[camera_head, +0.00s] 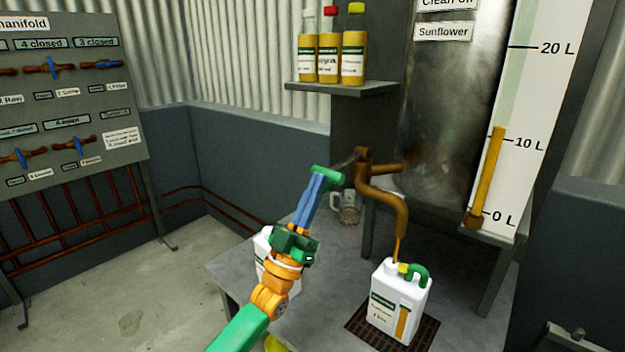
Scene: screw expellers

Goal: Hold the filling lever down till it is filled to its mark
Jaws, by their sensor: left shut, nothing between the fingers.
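The filling lever (328,174) has a green grip and sticks out left from the copper-coloured tap (384,196). My left gripper (317,180) is shut and empty, its blue fingers reaching up to the lever's grip; they seem to touch it. A thin golden stream (397,249) runs from the spout down to the mouth of a white can (383,290) with a green handle. The can stands upright on a dark grate (421,335). A yellow strip shows on its front; its fill mark is too small to make out. My right gripper is not in view.
A second white container (262,245) stands behind my left gripper on the grey table (320,320). A glass jug (346,207) stands behind the lever. The tank gauge (487,180) reads a little above 10 L. Several bottles (329,52) stand on a shelf above.

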